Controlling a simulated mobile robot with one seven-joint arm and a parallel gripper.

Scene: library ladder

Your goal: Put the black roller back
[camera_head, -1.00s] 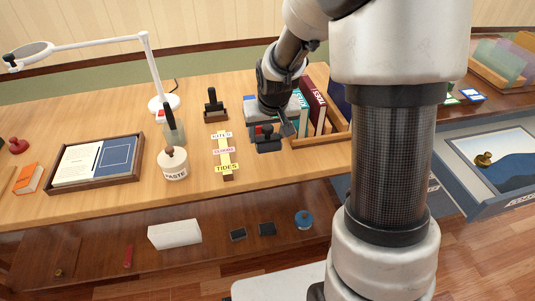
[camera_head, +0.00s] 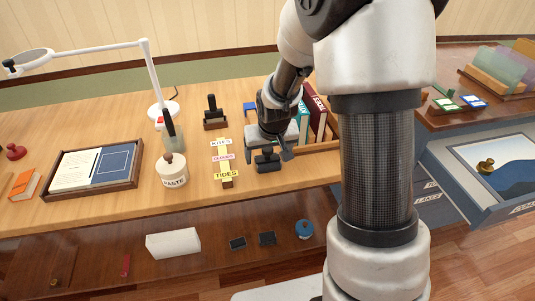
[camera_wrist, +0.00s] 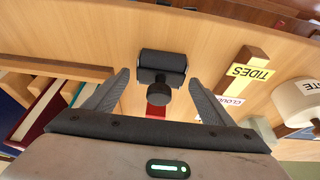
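The black roller (camera_head: 267,161) is on the wooden desk near its front edge, to the right of the yellow labelled strip. In the wrist view the roller (camera_wrist: 162,64) is a black cylinder with a round black knob toward me. My gripper (camera_wrist: 158,78) is open, with one finger to each side of the roller; I see gaps between fingers and roller. A black-handled tool on a wooden base (camera_head: 214,116) stands farther back.
Books (camera_head: 314,117) in a wooden tray are right behind my gripper. A white lamp (camera_head: 163,108) and a framed tray (camera_head: 134,180) are farther left. An open drawer (camera_head: 468,195) is at right.

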